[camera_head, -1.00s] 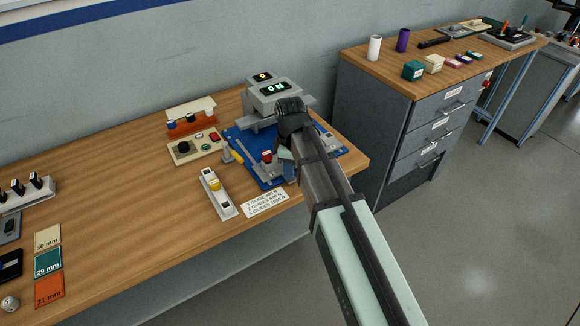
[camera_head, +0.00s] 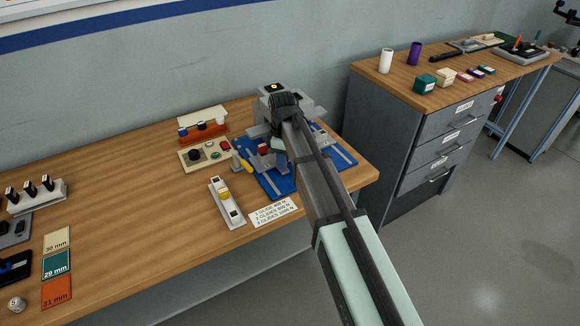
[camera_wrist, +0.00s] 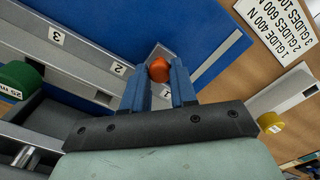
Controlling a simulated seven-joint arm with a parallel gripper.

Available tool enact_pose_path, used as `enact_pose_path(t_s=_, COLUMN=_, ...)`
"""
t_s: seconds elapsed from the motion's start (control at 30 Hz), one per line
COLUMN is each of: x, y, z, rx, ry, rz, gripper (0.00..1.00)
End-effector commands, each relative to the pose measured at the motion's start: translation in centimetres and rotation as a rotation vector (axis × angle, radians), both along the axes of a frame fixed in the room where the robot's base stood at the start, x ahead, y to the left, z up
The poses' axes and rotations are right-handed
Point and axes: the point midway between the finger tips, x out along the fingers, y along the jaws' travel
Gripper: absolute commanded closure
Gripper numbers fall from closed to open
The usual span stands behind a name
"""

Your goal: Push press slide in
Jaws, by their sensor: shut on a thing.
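The press (camera_head: 277,90) is a grey machine at the back of the wooden bench, standing on a blue base (camera_head: 262,184). Its slide carries a red-orange knob (camera_head: 264,149), left of my arm in the head view. In the wrist view, my gripper (camera_wrist: 158,72) has its two blue fingers closed around the orange knob (camera_wrist: 158,62). A grey rail with number labels (camera_wrist: 118,69) runs behind the fingers. My arm hides much of the press front and its display in the head view.
A control box (camera_head: 205,153) and an orange-and-cream rack (camera_head: 203,125) stand left of the press. A narrow fixture with a yellow knob (camera_head: 224,194) and a printed card (camera_head: 273,212) lie in front. The bench's left middle is clear.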

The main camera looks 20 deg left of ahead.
Motion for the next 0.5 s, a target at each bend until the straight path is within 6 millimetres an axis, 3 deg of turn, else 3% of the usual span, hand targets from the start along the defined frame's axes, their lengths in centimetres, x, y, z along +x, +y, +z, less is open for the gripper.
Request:
enact_pose_path(t_s=0.2, x=-0.07, y=-0.10, z=0.04, rx=0.001, ry=-0.002, rz=0.000, gripper=1.00)
enact_pose_path(t_s=0.23, x=-0.07, y=-0.11, z=0.04, rx=0.001, ry=-0.002, rz=0.000, gripper=0.71)
enact_pose_path(t_s=0.5, x=-0.11, y=-0.12, z=0.01, rx=0.000, ry=-0.001, rz=0.000, gripper=0.48)
